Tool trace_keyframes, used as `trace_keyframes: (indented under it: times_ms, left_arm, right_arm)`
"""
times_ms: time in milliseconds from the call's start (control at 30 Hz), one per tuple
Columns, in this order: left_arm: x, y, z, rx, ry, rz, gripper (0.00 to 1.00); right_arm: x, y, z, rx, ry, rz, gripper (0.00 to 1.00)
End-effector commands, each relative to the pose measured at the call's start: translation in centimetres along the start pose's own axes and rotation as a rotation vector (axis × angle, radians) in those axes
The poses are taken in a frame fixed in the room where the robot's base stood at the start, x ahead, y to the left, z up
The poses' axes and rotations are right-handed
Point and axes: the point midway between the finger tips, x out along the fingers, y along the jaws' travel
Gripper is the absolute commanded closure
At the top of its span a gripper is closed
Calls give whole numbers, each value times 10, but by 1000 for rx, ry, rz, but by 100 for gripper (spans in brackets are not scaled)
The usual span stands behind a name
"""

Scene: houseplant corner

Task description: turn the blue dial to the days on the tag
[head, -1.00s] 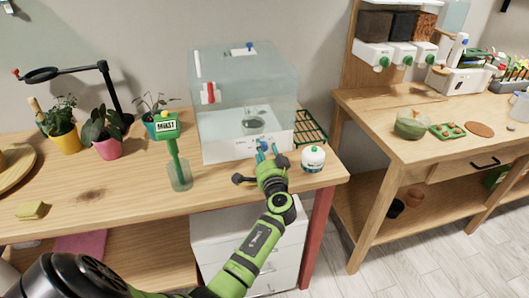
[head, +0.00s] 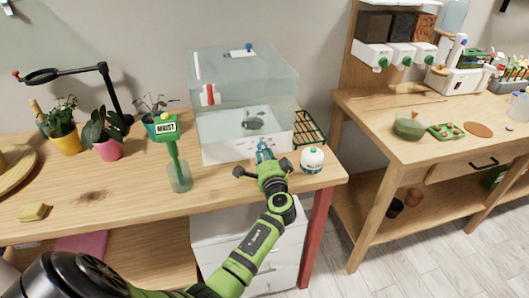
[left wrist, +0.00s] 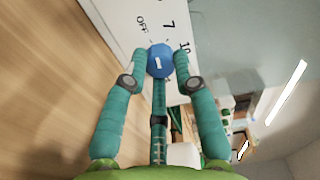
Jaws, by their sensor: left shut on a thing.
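The blue dial (left wrist: 159,61) sits on a white panel (left wrist: 121,22) with the marks OFF, 7 and 10 around it. It has a short white line on its face. My left gripper (left wrist: 160,64) is shut on the dial, one teal fingertip on each side. In the head view my left gripper (head: 264,152) is at the front of the white base (head: 222,152) of the clear tank (head: 215,100). There its fingers mostly hide the dial. I cannot make out a tag with a number of days. My right gripper is not in view.
A white round pot (head: 312,161) with a green top stands just right of my gripper. Potted plants (head: 107,148) are farther left. A green rack (head: 309,128) lies behind the pot.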

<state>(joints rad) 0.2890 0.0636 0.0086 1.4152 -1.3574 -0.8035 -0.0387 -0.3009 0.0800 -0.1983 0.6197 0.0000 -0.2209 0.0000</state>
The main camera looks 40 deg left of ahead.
Motion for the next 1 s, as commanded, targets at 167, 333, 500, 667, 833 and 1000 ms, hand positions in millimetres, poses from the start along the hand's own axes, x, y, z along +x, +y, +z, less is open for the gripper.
trace_keyframes:
  times_ms: [167, 333, 500, 667, 833, 1000]
  left_arm:
    - [0, -2, 1, 129, -8, 7, 100]
    - [0, -1, 1, 223, -9, 12, 100]
    - [0, -1, 1, 282, -11, 15, 100]
    - [1, -1, 1, 308, -13, 16, 100]
    - [1, -1, 2, 314, -13, 16, 100]
    - [1, -1, 2, 313, -13, 16, 100]
  right_arm:
    - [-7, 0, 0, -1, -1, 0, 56]
    - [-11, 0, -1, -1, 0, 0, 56]
    - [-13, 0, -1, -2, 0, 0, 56]
    - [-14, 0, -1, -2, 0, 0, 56]
    - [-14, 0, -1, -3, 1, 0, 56]
    - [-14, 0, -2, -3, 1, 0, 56]
